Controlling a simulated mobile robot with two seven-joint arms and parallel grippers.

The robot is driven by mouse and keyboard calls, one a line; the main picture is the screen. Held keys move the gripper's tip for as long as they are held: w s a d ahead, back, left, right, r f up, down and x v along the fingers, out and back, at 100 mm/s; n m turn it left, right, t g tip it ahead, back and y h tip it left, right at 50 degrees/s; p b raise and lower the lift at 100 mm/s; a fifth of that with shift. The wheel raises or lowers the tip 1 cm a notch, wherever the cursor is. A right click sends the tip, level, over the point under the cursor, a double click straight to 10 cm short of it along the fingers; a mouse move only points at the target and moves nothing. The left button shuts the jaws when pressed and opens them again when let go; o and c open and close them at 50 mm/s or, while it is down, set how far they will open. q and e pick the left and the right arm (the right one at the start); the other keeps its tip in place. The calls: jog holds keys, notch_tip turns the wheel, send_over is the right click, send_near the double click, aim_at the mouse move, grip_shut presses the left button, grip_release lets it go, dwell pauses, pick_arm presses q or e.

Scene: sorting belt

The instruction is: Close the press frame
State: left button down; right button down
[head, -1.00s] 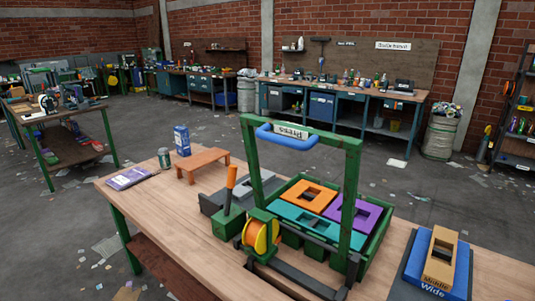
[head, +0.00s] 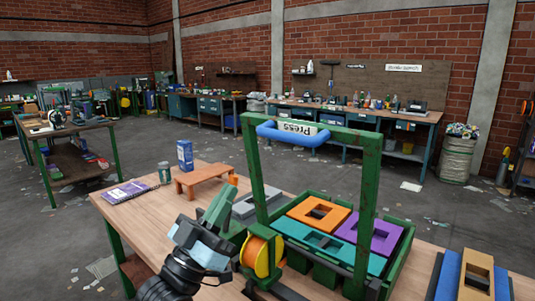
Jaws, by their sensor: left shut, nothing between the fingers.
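The green press frame (head: 366,205) stands upright on the workbench, raised over a green tray (head: 399,262). Its top bar carries a blue handle (head: 293,136) and a "Press" label. In the tray lie an orange block (head: 309,206), a purple block (head: 385,234) and a teal block (head: 345,257), each with an opening. My left gripper (head: 220,207) is shut and empty, at the left of the frame and below the handle, apart from the handle. It covers most of the orange lever (head: 233,180). My right gripper is not in view.
A yellow-orange spool (head: 262,253) stands close by my left gripper. A wooden stand (head: 207,178), a blue carton (head: 185,155), a can (head: 164,172) and a purple packet (head: 126,191) are at the left. A blue and tan block (head: 478,270) is at the right.

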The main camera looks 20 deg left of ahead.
pick_arm(q)
jog(key=w+f+p+x, duration=0.1)
jog(key=f+p+x, duration=0.1)
jog(key=x, duration=1.1)
jog(key=shift+w+d, duration=0.35)
jog(key=shift+d, duration=0.05)
jog(key=shift+f, duration=0.1)
